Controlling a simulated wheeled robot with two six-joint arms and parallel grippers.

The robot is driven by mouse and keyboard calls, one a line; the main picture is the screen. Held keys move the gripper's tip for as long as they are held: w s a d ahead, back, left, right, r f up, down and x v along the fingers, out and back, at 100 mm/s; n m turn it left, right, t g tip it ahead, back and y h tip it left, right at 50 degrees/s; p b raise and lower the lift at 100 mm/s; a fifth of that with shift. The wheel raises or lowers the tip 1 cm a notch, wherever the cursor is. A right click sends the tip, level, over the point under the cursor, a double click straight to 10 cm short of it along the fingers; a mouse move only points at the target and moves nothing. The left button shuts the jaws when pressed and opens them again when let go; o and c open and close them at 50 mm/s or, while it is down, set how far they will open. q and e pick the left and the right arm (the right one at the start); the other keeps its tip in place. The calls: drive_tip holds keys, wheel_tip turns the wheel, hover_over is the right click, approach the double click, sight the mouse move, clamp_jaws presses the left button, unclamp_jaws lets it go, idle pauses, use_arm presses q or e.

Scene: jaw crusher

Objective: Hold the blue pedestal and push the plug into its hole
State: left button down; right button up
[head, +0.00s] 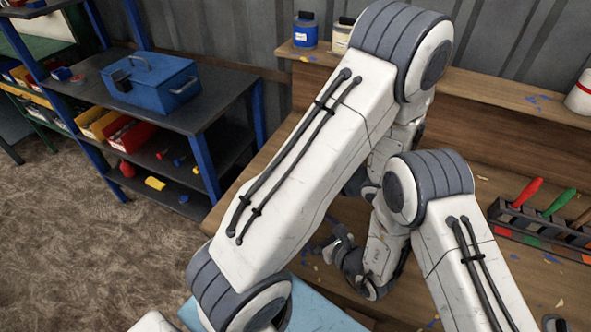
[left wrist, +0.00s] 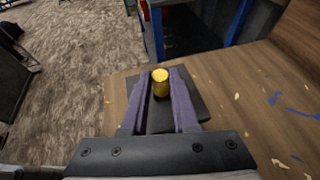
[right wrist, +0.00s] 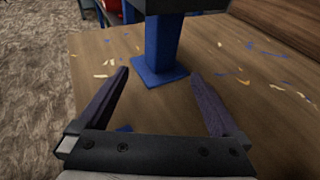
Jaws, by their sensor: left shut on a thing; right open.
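In the left wrist view, my left gripper (left wrist: 161,73) is shut on a brass-yellow cylindrical plug (left wrist: 161,84). The plug is over the dark square top of the pedestal (left wrist: 192,98). I cannot tell whether its lower end touches the top or sits in the hole; the hole is hidden. In the right wrist view, the blue pedestal (right wrist: 162,42) stands upright on its flat blue base, under the dark top. My right gripper (right wrist: 159,74) is open, its fingers apart on either side of the post and base, with no visible contact. In the head view my arms hide pedestal and plug.
The wooden bench (head: 300,215) has scattered paint chips. A rack of coloured-handled tools (head: 540,232) is at its right. A shelf unit (head: 215,105) with a blue toolbox (head: 150,80) stands at the left. Jars (head: 305,32) line the back ledge.

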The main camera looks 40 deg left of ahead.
drive_tip(key=x, duration=0.9)
drive_tip(key=shift+w+a+f, duration=0.1)
drive_tip(key=shift+a+f, duration=0.05)
drive_tip(key=shift+a, duration=0.2)
drive_tip(key=c, duration=0.9)
idle(0.9)
